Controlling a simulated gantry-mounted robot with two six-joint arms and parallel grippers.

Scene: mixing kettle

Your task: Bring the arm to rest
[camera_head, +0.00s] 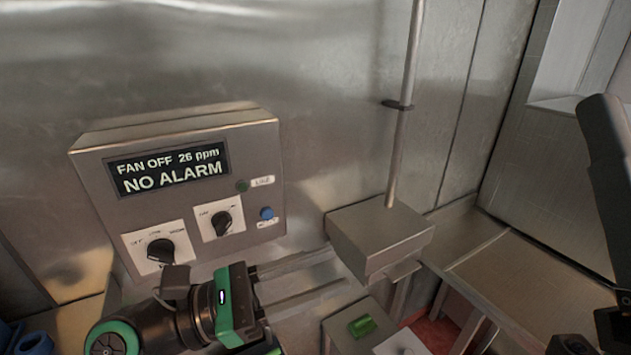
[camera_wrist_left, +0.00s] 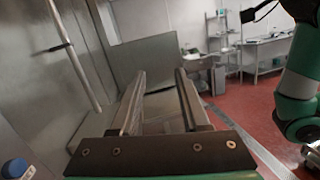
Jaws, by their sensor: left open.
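My left gripper (camera_wrist_left: 157,80) shows in the left wrist view with its two long fingers apart and nothing between them. In the head view my left wrist, black with green bands, comes in at the lower left below the control box (camera_head: 190,180). The fingers are hard to make out there. The box display reads "FAN OFF 26 ppm" and "NO ALARM". It has two black knobs, a left one (camera_head: 161,252) and a right one (camera_head: 221,222), and a blue button (camera_head: 267,213). No contact between my gripper and the box shows. My right gripper cannot be made out.
A steel block (camera_head: 380,240) with an upright rod (camera_head: 404,110) stands right of the control box. Below it is a box with a green switch (camera_head: 362,326). A steel bench (camera_head: 530,285) lies at the right. Red floor (camera_wrist_left: 262,110) is open beyond my left fingers.

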